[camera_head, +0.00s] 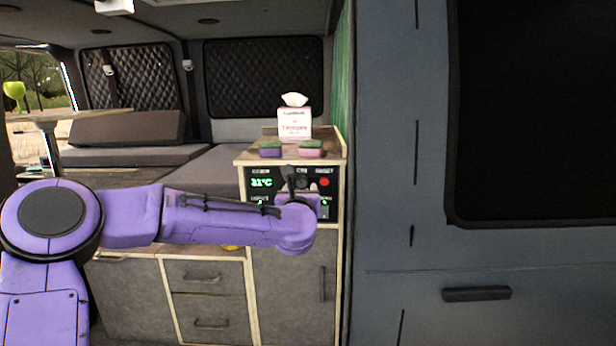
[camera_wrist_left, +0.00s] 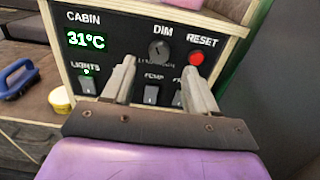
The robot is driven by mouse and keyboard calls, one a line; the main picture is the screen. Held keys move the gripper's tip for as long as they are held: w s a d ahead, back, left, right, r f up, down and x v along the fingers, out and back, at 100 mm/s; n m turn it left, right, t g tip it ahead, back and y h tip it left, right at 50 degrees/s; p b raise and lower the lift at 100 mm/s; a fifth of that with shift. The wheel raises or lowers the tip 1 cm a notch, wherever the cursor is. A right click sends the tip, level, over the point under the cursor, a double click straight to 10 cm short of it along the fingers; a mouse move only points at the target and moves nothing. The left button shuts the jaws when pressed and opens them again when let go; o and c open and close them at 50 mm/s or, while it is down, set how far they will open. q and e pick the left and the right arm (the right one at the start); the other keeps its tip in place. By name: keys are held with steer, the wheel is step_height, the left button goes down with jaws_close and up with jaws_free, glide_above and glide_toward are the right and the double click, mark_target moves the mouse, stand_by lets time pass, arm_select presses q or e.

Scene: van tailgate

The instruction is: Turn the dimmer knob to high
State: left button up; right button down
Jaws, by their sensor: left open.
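The dimmer knob (camera_wrist_left: 159,50) is a round dark knob under the label DIM on the black control panel (camera_wrist_left: 110,52). In the left wrist view my left gripper (camera_wrist_left: 158,75) is open, its two fingers pointing at the panel, one to each side below the knob. The gap between the fingers is empty, and I cannot tell if either finger touches the panel. In the head view the purple left arm reaches across from the left, and the gripper (camera_head: 292,182) is small and dark in front of the panel (camera_head: 262,194), hiding the knob. My right gripper is not in view.
A red reset button (camera_wrist_left: 196,58) is right of the knob. Rocker switches, including the lights switch (camera_wrist_left: 87,84), sit lower on the panel. A tissue box (camera_head: 294,123) and two sponges (camera_head: 311,149) stand on the cabinet top. A blue-handled brush (camera_wrist_left: 18,82) and yellow tub (camera_wrist_left: 61,99) lie left.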

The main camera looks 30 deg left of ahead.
mark_target(302, 182)
arm_select(q)
steer(key=p+x, duration=0.2)
steer(key=x, duration=0.3)
steer(key=shift+r, duration=0.15)
steer(key=shift+w+a, duration=0.15)
steer(key=shift+w, duration=0.2)
steer(key=c, duration=1)
steer(key=shift+c, duration=0.2)
